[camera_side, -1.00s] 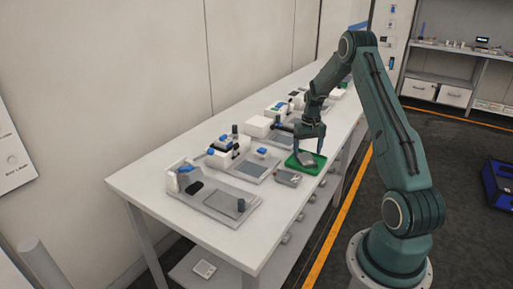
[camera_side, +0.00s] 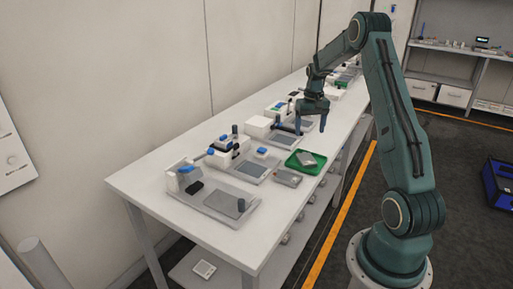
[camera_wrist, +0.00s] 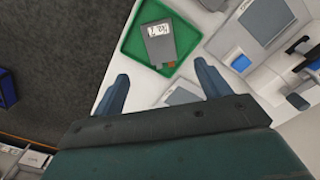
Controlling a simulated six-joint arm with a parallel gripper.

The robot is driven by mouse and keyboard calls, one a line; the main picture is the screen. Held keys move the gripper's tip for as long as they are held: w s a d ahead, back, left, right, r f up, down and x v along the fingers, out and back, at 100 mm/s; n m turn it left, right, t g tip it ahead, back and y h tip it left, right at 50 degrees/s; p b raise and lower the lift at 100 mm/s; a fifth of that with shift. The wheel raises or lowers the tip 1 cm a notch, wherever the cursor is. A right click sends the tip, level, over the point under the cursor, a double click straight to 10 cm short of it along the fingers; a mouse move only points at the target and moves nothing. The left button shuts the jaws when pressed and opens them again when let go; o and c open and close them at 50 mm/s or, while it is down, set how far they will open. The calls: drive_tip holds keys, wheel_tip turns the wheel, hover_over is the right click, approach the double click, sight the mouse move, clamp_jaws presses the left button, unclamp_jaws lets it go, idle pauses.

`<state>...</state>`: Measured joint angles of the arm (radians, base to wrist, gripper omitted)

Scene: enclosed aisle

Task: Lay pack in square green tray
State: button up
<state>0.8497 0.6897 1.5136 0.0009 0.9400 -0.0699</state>
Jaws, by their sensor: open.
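The square green tray (camera_side: 291,163) sits on the white bench near its front edge; it also shows in the wrist view (camera_wrist: 131,47). The grey pack (camera_side: 306,158) lies in the tray, and in the wrist view the pack (camera_wrist: 175,50) shows a white label and a brown end. It lies askew, with its label end towards the tray's far rim in that view. My gripper (camera_side: 310,128) is above the bench behind the tray, apart from the pack. In the wrist view my gripper (camera_wrist: 163,90) has its two fingers spread with nothing between them.
A grey flat block (camera_side: 287,178) lies right beside the tray. Grey fixture plates with white and blue blocks (camera_side: 228,160) line the bench towards the wall. A blue crate (camera_side: 502,184) stands on the dark floor. The bench's front left corner is clear.

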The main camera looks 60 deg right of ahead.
idle(0.3)
drive_tip(key=a+r+n+t+h, duration=0.1)
drive_tip(key=a+r+n, duration=0.1)
drive_tip(key=a+r, duration=0.75)
drive_tip(key=a+r+n+t, duration=0.1)
drive_tip(key=a+r+n, duration=0.1)
drive_tip(key=a+r, duration=0.8)
drive_tip(key=s+a+f+n+t+y, duration=0.1)
drive_tip(key=s+a+n+t, duration=0.2)
drive_tip(key=s+a, duration=1.4)
drive_tip(key=shift+a+f+n+t, duration=0.15)
drive_tip(key=shift+a+n+t, duration=0.15)
drive_tip(key=shift+a+n, duration=0.95)
drive_tip(key=shift+w+a+m, duration=0.1)
drive_tip(key=shift+a+m, duration=0.15)
